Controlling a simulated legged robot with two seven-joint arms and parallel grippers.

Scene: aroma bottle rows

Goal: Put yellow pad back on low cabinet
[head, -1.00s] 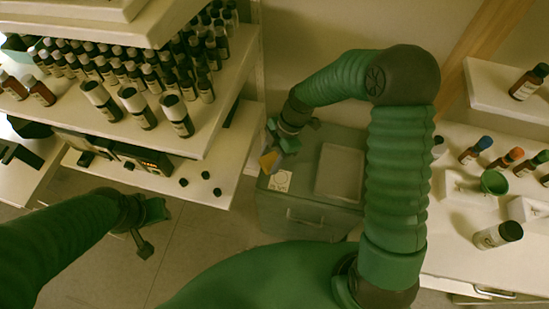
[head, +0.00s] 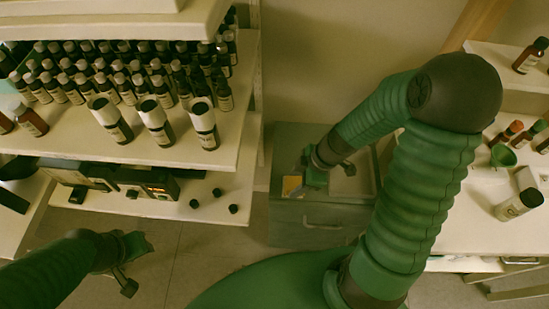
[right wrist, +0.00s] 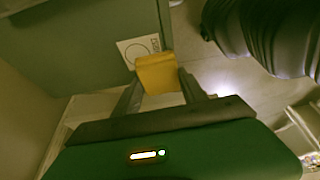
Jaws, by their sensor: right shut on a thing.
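The yellow pad (right wrist: 158,74) is held between the fingers of my right gripper (right wrist: 160,92) in the right wrist view. In the head view the pad (head: 291,187) shows beside my right gripper (head: 305,180), over the left part of the low cabinet (head: 320,235). The cabinet is grey-green with a front handle. A white label with a circle on the cabinet shows behind the pad in the right wrist view. I cannot tell whether the pad touches the cabinet. My left gripper (head: 133,262) is at the lower left over the floor, apart from everything; its finger opening is unclear.
Shelves with rows of brown bottles (head: 110,70) stand at the left, with white-labelled bottles (head: 157,122) at the front edge. A tray (head: 352,180) lies on the cabinet's right part, partly behind my arm. A white counter (head: 490,225) with bottles and a green funnel (head: 503,155) is at right.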

